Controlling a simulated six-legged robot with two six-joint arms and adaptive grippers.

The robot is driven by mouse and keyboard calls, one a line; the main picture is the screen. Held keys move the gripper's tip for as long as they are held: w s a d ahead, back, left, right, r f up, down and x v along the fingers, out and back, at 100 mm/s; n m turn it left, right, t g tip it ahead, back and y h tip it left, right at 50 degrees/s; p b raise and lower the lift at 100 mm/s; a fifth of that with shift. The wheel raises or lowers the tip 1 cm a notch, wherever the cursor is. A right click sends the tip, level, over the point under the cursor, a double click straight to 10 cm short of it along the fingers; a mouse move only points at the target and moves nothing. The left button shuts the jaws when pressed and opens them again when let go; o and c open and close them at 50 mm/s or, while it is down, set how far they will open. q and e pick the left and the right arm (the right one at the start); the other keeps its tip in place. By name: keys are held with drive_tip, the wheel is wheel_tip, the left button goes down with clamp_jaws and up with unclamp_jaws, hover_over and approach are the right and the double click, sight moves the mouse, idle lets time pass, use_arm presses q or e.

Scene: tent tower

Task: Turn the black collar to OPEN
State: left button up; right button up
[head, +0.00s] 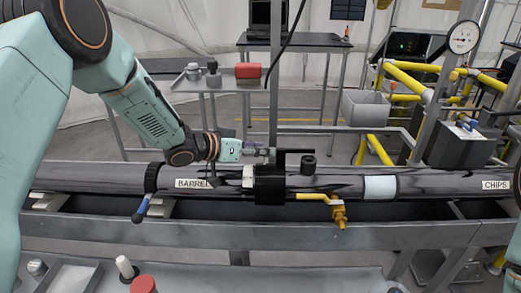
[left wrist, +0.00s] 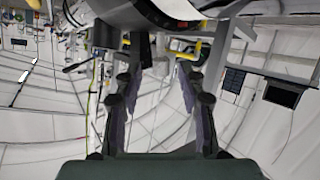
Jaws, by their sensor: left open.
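A grey pipe (head: 330,183) marked BARREL and CHIPS runs across the head view. A wide black collar (head: 270,188) sits around its middle, with a black bar and a short black knob (head: 308,164) above and to its right. A narrower black ring (head: 151,178) with a blue-ended lever is farther left. No OPEN mark is readable. My left gripper (head: 262,152) is just above the wide collar, pointing right; contact cannot be told. In the left wrist view its fingers (left wrist: 158,65) are apart, with nothing seen between them and a dark rounded part above. My right gripper is out of view.
A yellow-handled brass valve (head: 338,212) hangs below the pipe, right of the wide collar. A vertical grey post (head: 274,75) rises behind the gripper. A grey rail (head: 220,236) runs in front. A red box (head: 248,71) lies on a rear table, and a gauge (head: 463,37) is at right.

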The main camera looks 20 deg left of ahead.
use_arm(q)
drive_tip(key=shift+w, duration=0.15)
drive_tip(key=shift+f, duration=0.1)
drive_tip(key=shift+c, duration=1.2)
clamp_jaws()
